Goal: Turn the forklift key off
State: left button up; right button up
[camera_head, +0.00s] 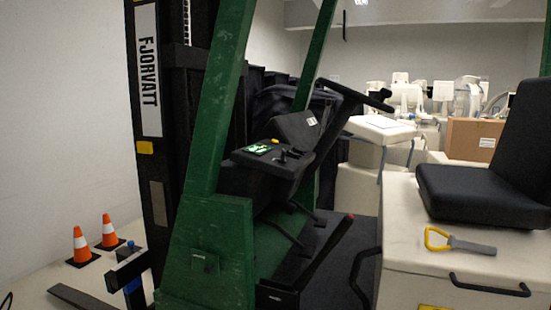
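The forklift has a green frame (205,240) and a black mast (160,185) marked FJORVATT. Its dark dashboard (268,178) carries a lit green display (258,149), a small yellow part (275,141) and short black levers (287,154). A dark steering column (327,130) rises to the right of the dashboard. I cannot make out the key or its position at this size.
A black seat (480,195) sits on a pale housing (400,245), with a yellow-handled grey tool (460,242) lying on it. Orange cones (80,244) stand at lower left. A dark piece with blue parts (128,268), unclear in kind, is near the fork (82,298). A cardboard box (472,138) is behind.

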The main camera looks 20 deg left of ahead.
aim_at(283, 155)
jog(key=z, duration=0.05)
jog(key=k, duration=0.5)
jog(key=u, duration=1.25)
jog(key=i, duration=1.6)
jog(key=z, duration=0.75)
